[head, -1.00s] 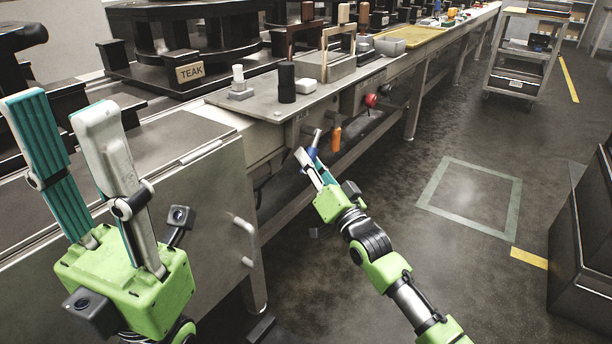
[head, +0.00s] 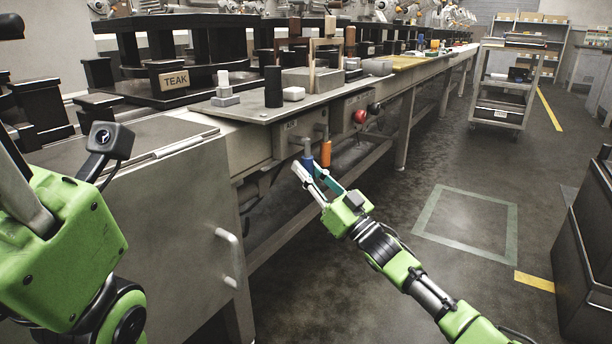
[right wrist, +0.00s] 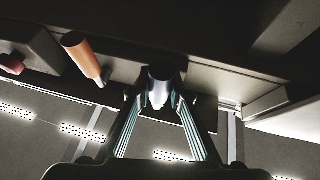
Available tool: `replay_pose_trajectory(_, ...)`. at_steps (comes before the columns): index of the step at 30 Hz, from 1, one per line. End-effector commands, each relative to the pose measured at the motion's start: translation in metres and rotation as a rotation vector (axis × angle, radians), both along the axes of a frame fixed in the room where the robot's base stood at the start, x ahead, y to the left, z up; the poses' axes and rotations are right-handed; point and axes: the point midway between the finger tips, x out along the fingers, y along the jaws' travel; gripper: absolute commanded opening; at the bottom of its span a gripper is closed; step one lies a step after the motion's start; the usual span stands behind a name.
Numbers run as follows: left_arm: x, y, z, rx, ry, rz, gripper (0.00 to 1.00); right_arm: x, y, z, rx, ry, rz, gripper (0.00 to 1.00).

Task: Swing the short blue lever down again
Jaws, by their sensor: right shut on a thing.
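The short blue lever (head: 308,161) is on the front of the conveyor, left of an orange lever (head: 325,154). Its blue handle shows below a grey metal shaft and points downward. My right gripper (head: 307,168) is shut on the blue handle from below. In the right wrist view the blue lever (right wrist: 160,80) sits between the two fingertips (right wrist: 159,98), which partly hide its sides. The orange lever also shows there (right wrist: 84,56), apart from my fingers. My left gripper (head: 22,185) is at the left edge, its fingers mostly cut off.
A red knob (head: 360,116) is on the conveyor front, right of the levers. A grey cabinet with a handle (head: 229,236) stands left of my right gripper. Open floor (head: 465,222) lies to the right, with a shelf cart (head: 505,90) behind.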

Motion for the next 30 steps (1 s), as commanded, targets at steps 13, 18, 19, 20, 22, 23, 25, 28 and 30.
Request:
replay_pose_trajectory(13,-0.001,0.0,0.0,0.0,-0.002,0.0,0.35,0.001,-0.001,-0.001,-0.008,-0.006,-0.004,0.23)
replay_pose_trajectory(18,-0.001,0.0,0.0,0.0,-0.002,0.0,0.35,0.001,-0.001,0.0,-0.007,-0.005,-0.003,0.36)
replay_pose_trajectory(19,-0.001,0.0,0.0,0.0,-0.002,0.0,0.35,0.001,-0.001,0.0,-0.006,-0.006,-0.003,0.36)
replay_pose_trajectory(20,-0.001,0.0,0.0,0.0,-0.002,0.0,0.35,0.001,-0.001,0.0,-0.006,-0.005,-0.002,0.36)
replay_pose_trajectory(22,-0.001,0.0,0.0,0.0,-0.002,0.0,0.35,0.001,-0.001,0.0,-0.006,-0.005,-0.002,0.36)
replay_pose_trajectory(23,-0.001,0.0,0.0,0.0,-0.002,0.0,0.35,0.001,-0.001,0.0,-0.006,-0.005,-0.002,0.36)
replay_pose_trajectory(25,-0.001,0.001,0.0,-0.002,-0.003,-0.001,0.35,0.0,-0.001,-0.001,-0.005,-0.005,-0.002,0.36)
replay_pose_trajectory(28,-0.001,0.001,0.0,-0.002,-0.003,-0.001,0.35,-0.004,-0.006,-0.006,-0.005,-0.002,-0.003,0.36)
replay_pose_trajectory(30,-0.001,0.0,0.0,-0.002,-0.003,-0.001,0.35,-0.01,-0.012,-0.011,-0.006,-0.003,-0.003,0.36)
